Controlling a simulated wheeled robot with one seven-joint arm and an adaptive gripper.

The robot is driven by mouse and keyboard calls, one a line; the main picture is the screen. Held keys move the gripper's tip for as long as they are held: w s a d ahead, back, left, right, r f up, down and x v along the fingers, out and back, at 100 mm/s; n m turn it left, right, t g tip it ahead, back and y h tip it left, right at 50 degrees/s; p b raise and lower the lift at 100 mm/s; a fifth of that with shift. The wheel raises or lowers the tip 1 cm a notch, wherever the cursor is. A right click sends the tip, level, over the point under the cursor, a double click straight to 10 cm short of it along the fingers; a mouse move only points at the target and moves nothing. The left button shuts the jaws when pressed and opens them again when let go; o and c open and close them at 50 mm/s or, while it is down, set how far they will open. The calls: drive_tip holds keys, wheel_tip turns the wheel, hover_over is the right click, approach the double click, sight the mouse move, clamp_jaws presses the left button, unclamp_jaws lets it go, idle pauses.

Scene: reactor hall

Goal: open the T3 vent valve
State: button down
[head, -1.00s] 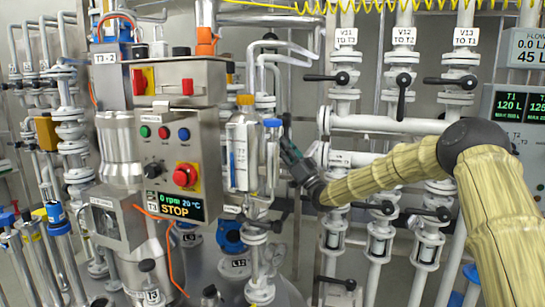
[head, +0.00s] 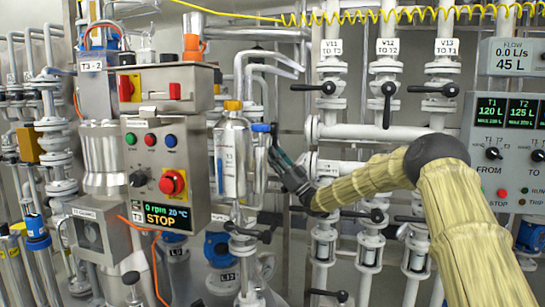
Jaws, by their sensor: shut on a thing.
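A steel vessel (head: 230,160) with a T3 label and an orange cap stands left of centre in the head view. Beside it is a slim upright fitting with a blue top (head: 261,127). I cannot read a vent label on it. My gripper (head: 274,147) reaches in from the right, against the right side of this blue-topped fitting. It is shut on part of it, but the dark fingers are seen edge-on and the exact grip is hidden. Whether the valve is open or shut cannot be told.
A steel control box (head: 170,135) with buttons and a STOP display juts out to the left of the vessel. White pipes with black-levered valves V11 (head: 328,88), V12 (head: 388,89) and V13 (head: 447,90) stand behind my arm. A display panel (head: 505,150) is at the right.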

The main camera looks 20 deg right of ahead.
drive_tip(key=c, duration=1.3)
unclamp_jaws()
drive_tip(key=shift+d+f, duration=0.1)
drive_tip(key=shift+f, duration=0.05)
drive_tip(key=v, duration=1.2)
